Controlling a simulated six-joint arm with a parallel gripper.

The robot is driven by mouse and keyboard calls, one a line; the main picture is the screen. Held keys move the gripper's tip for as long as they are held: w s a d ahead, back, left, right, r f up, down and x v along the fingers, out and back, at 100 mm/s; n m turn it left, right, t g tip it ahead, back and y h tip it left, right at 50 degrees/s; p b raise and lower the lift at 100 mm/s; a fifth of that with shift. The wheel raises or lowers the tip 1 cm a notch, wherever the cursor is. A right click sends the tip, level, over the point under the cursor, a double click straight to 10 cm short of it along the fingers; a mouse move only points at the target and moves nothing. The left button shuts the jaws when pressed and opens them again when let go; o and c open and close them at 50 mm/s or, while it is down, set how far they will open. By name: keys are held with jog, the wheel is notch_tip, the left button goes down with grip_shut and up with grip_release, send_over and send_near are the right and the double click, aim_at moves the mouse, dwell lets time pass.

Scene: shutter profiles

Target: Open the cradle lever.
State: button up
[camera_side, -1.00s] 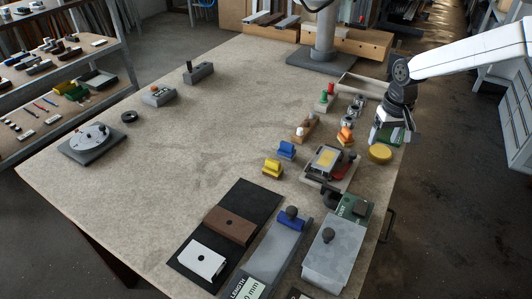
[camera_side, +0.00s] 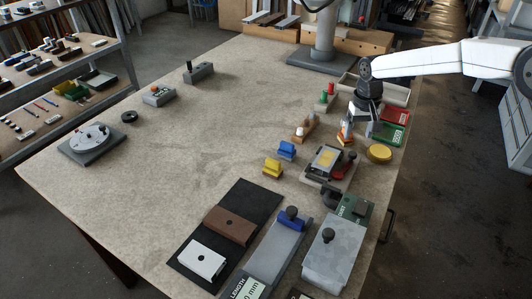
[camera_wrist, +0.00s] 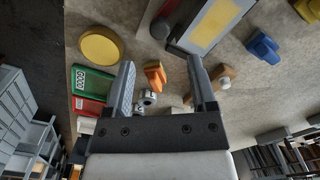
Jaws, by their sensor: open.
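The likely cradle is a grey fixture (camera_side: 325,160) with a yellow panel, right of centre on the bench. A red lever-like part (camera_side: 342,171) lies along its right side. I cannot tell for sure that this is the cradle lever, or how far it is swung. The panel fixture also shows at the top of the wrist view (camera_wrist: 212,24). My gripper (camera_side: 360,136) is open above the bench, behind this fixture and apart from it. In the wrist view, my open fingers (camera_wrist: 161,66) frame an orange piece (camera_wrist: 155,74), with nothing visibly held.
A yellow round disc (camera_side: 379,153), a green tray (camera_side: 388,133) and a red tray (camera_side: 397,115) are beside my gripper. A wooden piece with a white knob (camera_side: 304,128) and a blue block (camera_side: 286,150) stand left.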

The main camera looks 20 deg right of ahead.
aim_at(353, 153)
jog(key=shift+f, duration=3.55)
grip_shut()
